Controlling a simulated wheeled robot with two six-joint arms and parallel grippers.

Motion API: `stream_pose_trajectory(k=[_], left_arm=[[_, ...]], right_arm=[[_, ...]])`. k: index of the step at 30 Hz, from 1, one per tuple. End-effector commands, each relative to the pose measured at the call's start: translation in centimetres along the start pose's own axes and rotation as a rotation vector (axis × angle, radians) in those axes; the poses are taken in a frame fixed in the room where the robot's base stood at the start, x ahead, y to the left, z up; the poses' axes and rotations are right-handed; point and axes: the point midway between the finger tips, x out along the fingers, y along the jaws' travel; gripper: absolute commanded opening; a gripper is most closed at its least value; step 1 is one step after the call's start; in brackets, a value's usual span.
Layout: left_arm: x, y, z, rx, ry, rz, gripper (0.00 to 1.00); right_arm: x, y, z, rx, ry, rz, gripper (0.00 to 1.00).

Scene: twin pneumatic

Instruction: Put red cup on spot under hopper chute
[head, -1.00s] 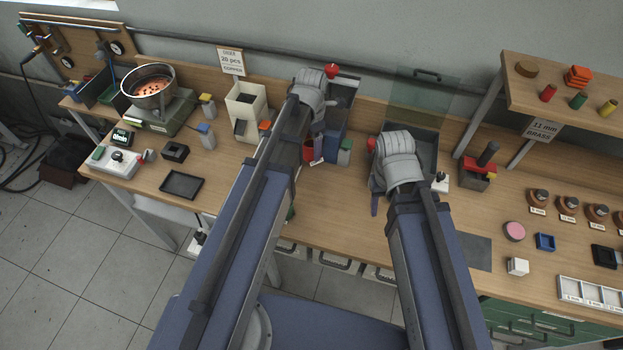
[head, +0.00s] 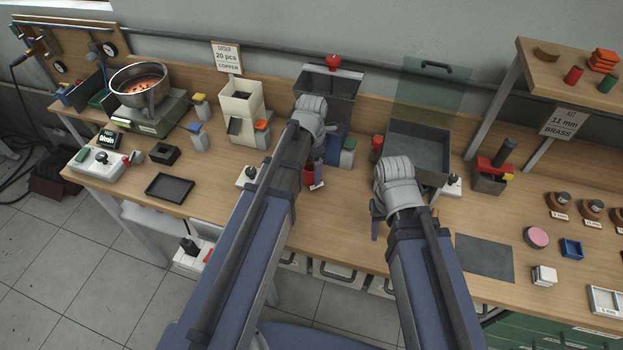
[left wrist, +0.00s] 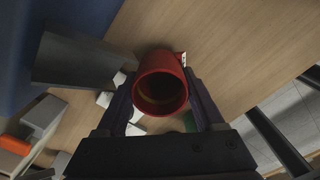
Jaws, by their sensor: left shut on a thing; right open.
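The red cup (head: 309,172) is mostly hidden behind my left arm in the head view. In the left wrist view the cup (left wrist: 161,84) stands between the two fingers, its open mouth facing the camera and no contents clearly visible. My left gripper (left wrist: 160,112) is shut on it. The dark-topped hopper (head: 328,84), with a blue body and red knob, is just behind the cup. In the wrist view a dark plate (left wrist: 82,62), perhaps its chute, is left of the cup. The spot is not visible. My right gripper (head: 376,212) is open and empty, over the bench.
A white hopper (head: 241,98) stands left of my left arm. A dark grey tray (head: 420,148) lies behind my right gripper, with a dark red cylinder (head: 376,148) beside it. A grey mat (head: 485,258) lies right of my right arm. Bench wood between the arms is clear.

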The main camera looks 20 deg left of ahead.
Motion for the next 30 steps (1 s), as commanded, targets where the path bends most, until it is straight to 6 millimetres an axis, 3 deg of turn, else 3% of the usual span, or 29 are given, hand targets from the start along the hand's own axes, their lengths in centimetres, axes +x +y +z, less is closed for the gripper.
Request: stream_pose_trajectory(k=[1, 4, 17, 18, 26, 30], left_arm=[[1.5, 0.0, 0.0, 0.0, 0.0, 0.0, 0.0], [2.5, 0.0, 0.0, 0.0, 0.0, 0.0, 0.0], [2.8, 0.0, 0.0, 0.0, 0.0, 0.0, 0.0], [2.8, 0.0, 0.0, 0.0, 0.0, 0.0, 0.71], [2.7, 0.0, 0.0, 0.0, 0.0, 0.0, 1.0], [2.7, 0.0, 0.0, 0.0, 0.0, 0.0, 1.0]], right_arm=[[1.5, -0.1, -0.1, 0.0, 0.0, 0.0, 0.5], [2.5, -0.2, -0.1, 0.0, 0.0, 0.0, 0.5], [2.8, -0.3, -0.2, 0.0, 0.0, 0.0, 0.5], [2.8, -0.3, -0.2, 0.0, 0.0, 0.0, 0.5], [2.6, -0.2, -0.2, 0.0, 0.0, 0.0, 0.5], [2.6, -0.2, -0.2, 0.0, 0.0, 0.0, 0.5]])
